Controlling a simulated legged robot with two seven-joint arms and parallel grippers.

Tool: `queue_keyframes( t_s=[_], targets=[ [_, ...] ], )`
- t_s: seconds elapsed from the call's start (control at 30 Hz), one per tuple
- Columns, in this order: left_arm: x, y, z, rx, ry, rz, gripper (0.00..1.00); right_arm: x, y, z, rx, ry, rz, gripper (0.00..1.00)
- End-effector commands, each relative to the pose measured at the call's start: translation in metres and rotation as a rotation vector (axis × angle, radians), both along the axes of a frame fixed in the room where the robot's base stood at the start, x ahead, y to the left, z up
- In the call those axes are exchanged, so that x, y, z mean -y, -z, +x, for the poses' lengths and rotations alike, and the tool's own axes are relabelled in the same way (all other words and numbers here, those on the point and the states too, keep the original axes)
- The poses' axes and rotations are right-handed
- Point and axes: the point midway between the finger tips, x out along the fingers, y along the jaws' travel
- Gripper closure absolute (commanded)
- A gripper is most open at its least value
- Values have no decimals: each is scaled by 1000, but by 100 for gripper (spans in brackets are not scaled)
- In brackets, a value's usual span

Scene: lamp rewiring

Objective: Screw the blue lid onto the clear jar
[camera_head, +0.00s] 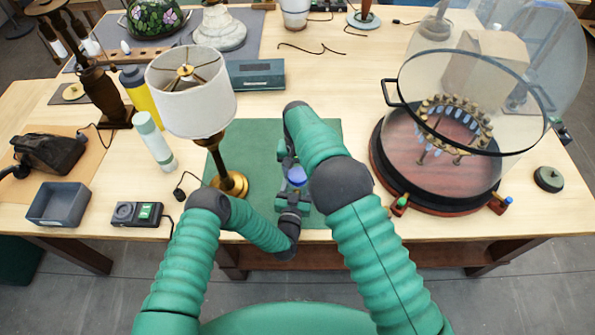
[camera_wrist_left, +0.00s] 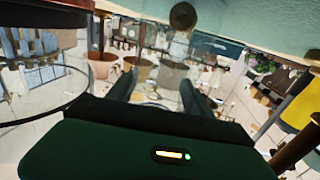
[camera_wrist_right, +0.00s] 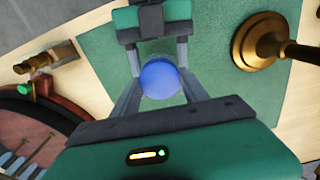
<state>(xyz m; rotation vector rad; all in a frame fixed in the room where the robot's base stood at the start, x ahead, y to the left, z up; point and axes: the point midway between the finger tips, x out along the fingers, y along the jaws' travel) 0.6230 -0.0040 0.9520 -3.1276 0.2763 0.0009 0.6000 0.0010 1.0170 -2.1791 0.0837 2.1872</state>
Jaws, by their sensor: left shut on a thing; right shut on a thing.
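The blue lid (camera_head: 296,175) shows between my two grippers above the green mat (camera_head: 325,130). In the right wrist view the lid (camera_wrist_right: 160,79) lies between the fingertips of my right gripper (camera_wrist_right: 160,92), which is shut on it. My left gripper (camera_head: 292,193) comes from the near side, facing the right one. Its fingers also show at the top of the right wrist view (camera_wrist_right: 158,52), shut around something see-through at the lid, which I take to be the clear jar. The jar's outline is too faint to tell whether lid and jar touch. The left wrist view shows the left fingers (camera_wrist_left: 158,90).
A brass table lamp (camera_head: 230,184) with a white shade stands just left of the grippers. A glass-domed round wooden stand (camera_head: 440,185) is on the right. A grey tray (camera_head: 60,203) and a small black device (camera_head: 137,213) lie at the front left. The mat's right part is clear.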

Motion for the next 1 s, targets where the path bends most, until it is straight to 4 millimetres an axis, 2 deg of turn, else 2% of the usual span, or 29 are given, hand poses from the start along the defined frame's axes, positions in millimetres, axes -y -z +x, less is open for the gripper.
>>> queue_keyframes(
  t_s=[0.13,0.17,0.33,0.63,0.73,0.87,1.0],
  targets=[
    [0,0,0,0,0,1,100,0,0,0,2,5,1,97],
    [0,0,0,0,0,1,100,0,0,0,2,5,1,47],
    [0,0,0,0,0,1,100,-1,0,0,1,4,1,25],
    [0,0,0,0,1,0,100,0,-1,0,0,3,1,23],
    [0,0,0,-1,1,0,100,-1,-6,0,1,3,2,23],
    [0,0,0,-1,1,0,100,-1,-28,1,3,2,3,23],
    [0,0,0,-1,1,0,100,-1,-62,2,4,4,4,23]
  ],
)
